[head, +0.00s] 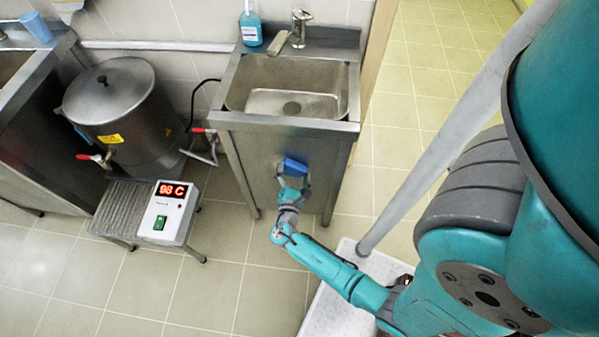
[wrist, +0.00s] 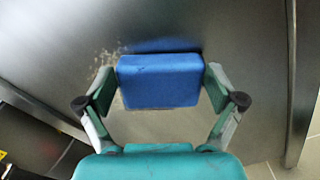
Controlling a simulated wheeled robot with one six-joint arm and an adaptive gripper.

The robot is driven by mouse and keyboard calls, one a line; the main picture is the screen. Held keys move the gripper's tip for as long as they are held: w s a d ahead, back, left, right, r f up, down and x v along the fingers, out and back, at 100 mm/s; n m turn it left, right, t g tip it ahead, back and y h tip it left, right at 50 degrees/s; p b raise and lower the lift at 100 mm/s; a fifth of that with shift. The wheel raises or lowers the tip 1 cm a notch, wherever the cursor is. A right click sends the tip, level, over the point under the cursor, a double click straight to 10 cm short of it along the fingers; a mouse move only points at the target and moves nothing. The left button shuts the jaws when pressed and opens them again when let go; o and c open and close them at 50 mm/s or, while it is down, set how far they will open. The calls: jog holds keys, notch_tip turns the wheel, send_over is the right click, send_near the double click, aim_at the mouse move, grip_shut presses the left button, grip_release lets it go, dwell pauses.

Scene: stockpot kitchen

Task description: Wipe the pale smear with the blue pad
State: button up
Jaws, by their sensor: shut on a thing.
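The blue pad (wrist: 160,82) is held between the two fingers of my gripper (wrist: 160,88), which is shut on it. In the head view the pad (head: 294,167) is in front of the steel front panel under the sink, with my gripper (head: 292,182) just below it. The pale smear (wrist: 108,60) shows in the wrist view as speckled marks on the steel panel (wrist: 235,35), at the pad's upper left edge. The pad may hide part of it. The pad is close to the panel; I cannot tell if it touches.
The steel sink (head: 290,88) stands above the panel, with a soap bottle (head: 251,25) and tap behind. To the left are a large lidded pot (head: 110,105) with red-handled taps and a low stand (head: 122,210) bearing a box that reads 98 C. Tiled floor (head: 250,275) is clear in front.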

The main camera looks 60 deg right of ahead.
aim_at(303, 160)
jog(key=shift+w+a, duration=0.65)
jog(key=shift+w, duration=1.1)
jog(key=shift+w+a, duration=0.65)
jog(key=shift+w, duration=1.15)
jog(key=shift+w+a, duration=0.65)
jog(key=shift+w, duration=1.1)
jog(key=shift+d+r, duration=0.15)
jog(key=shift+r, duration=0.95)
jog(key=shift+s+d, duration=0.55)
jog(key=shift+s, duration=1.1)
jog(key=shift+s+d, duration=0.6)
jog(key=shift+s, duration=1)
jog(key=shift+s+d, duration=0.55)
jog(key=shift+s, duration=1.1)
jog(key=shift+s+d, duration=0.35)
jog(key=shift+s, duration=0.45)
jog(key=shift+s+d, duration=0.35)
jog(key=shift+s, duration=0.4)
jog(key=shift+a, duration=0.1)
jog(key=shift+v, duration=2.95)
jog(key=shift+v, duration=1.45)
